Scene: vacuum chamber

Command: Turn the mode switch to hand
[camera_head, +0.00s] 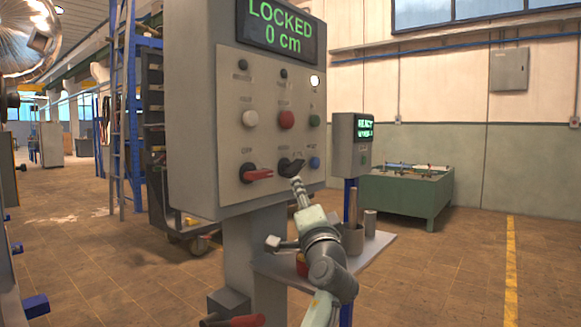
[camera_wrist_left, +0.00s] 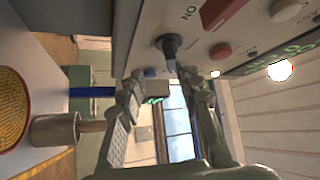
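The grey control panel (camera_head: 238,130) has a black rotary knob (camera_head: 287,165) in its bottom row, which looks like the mode switch. My left gripper (camera_head: 298,183) is right at this knob, reaching up from below. In the left wrist view the knob (camera_wrist_left: 168,45) points toward my left gripper (camera_wrist_left: 160,73). The two fingers are spread apart, and the knob's tip is close to one fingertip; I cannot tell whether they touch. My right gripper is not in view.
A red lever (camera_head: 257,175) sits left of the knob and a blue button (camera_head: 314,162) right of it. White, red and green buttons are above. The display (camera_head: 275,28) reads LOCKED, 0 cm. Below is a shelf (camera_head: 375,247) with a metal cup (camera_head: 352,238).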

